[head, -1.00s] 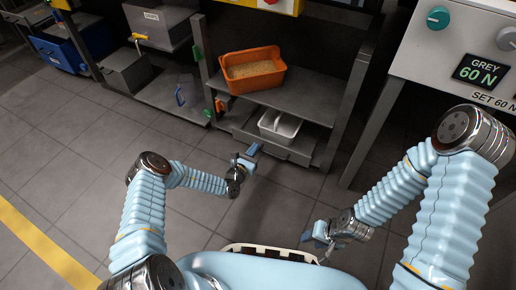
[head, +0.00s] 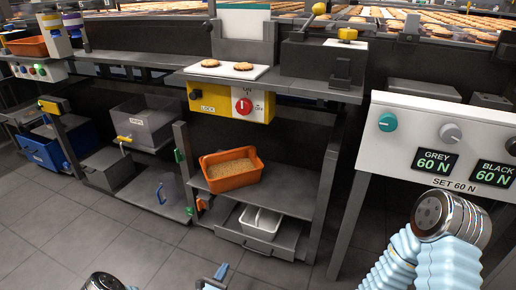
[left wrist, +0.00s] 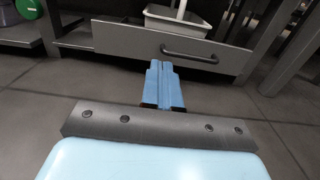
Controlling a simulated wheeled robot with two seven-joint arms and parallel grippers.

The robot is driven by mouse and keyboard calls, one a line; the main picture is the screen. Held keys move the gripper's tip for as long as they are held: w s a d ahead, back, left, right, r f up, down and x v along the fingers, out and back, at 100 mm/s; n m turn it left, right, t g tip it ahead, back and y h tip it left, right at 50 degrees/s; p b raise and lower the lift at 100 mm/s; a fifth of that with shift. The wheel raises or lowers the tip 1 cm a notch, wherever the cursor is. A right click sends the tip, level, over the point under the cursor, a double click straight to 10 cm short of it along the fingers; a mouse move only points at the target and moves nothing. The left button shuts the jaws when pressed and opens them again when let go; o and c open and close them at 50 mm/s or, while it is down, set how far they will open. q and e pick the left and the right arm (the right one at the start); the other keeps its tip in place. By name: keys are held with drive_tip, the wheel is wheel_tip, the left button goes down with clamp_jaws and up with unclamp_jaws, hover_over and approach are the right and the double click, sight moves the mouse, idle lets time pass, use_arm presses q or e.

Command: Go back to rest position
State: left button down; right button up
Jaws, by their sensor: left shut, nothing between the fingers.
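My left gripper (left wrist: 165,85) is shut and empty in the left wrist view, its two blue fingers together. It points toward the grey drawer (left wrist: 160,40) under the workbench, with floor between them. In the head view only a small blue part of my left gripper (head: 215,278) shows at the bottom edge. My right arm comes up at the lower right of the head view, but its gripper is out of the picture.
An orange bin of crumbs (head: 230,181) stands on the bench's lower shelf. A white divided container (head: 261,222) sits in the drawer below. Two biscuits lie on a white plate (head: 257,74) above. A control panel (head: 388,150) stands at right. Tiled floor (head: 140,255) is clear.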

use_arm(q)
drive_tip(key=s+d+r+m+g+h+p, duration=0.3)
drive_tip(key=s+d+r+m+g+h, duration=0.1)
drive_tip(key=s+d+m+g, duration=0.4)
drive_tip(key=s+d+r+m+g+h+p, duration=0.2)
drive_tip(key=s+d+r+m+g+h, duration=0.25)
drive_tip(key=s+d+m+g, duration=0.4)
drive_tip(key=s+a+r+m+g+y+p, duration=0.2)
drive_tip(key=s+a+m+g+y+p, duration=0.2)
drive_tip(key=s+a+m+y, duration=0.65)
drive_tip(key=r+m+t, duration=0.1)
drive_tip(key=w+a+r+m+t+p, duration=0.1)
drive_tip(key=r+t, duration=0.1)
drive_tip(key=w+r+m+t+p, duration=0.1)
drive_tip(key=r, duration=0.1)
drive_tip(key=shift+a+r, duration=0.2)
drive_tip(key=shift+a, duration=0.1)
